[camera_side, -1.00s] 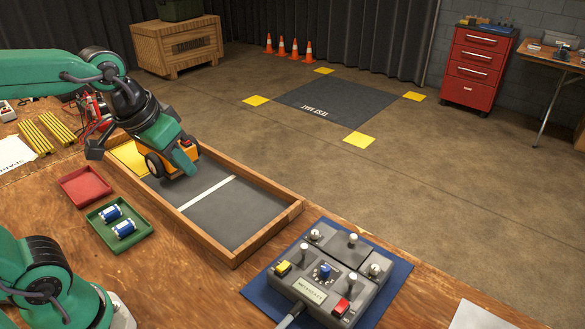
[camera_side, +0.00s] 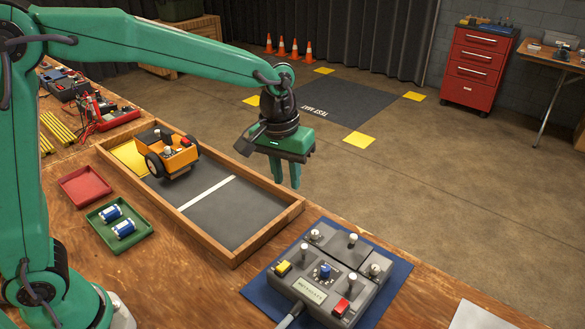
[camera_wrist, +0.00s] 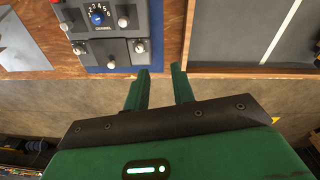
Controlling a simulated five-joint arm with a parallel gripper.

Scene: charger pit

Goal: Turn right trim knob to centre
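The grey control box (camera_side: 312,293) sits on a blue mat at the table's front edge. It carries a blue dial (camera_side: 325,271), white-topped levers, and silver knobs at its left (camera_side: 314,236) and right (camera_side: 375,270). The right silver knob looks like the right trim knob; its pointer angle is too small to tell. In the wrist view the box is at the top, with that knob at left (camera_wrist: 80,48). My gripper (camera_side: 285,184) hangs above the tray's right edge, left of and higher than the box. Its fingers (camera_wrist: 160,76) are apart and empty.
A wood-framed tray (camera_side: 283,222) holds an orange buggy (camera_side: 175,157) at its far left. A red tray (camera_side: 85,187) and a green tray (camera_side: 135,239) with blue cylinders lie nearer. The air between my gripper and the box looks clear.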

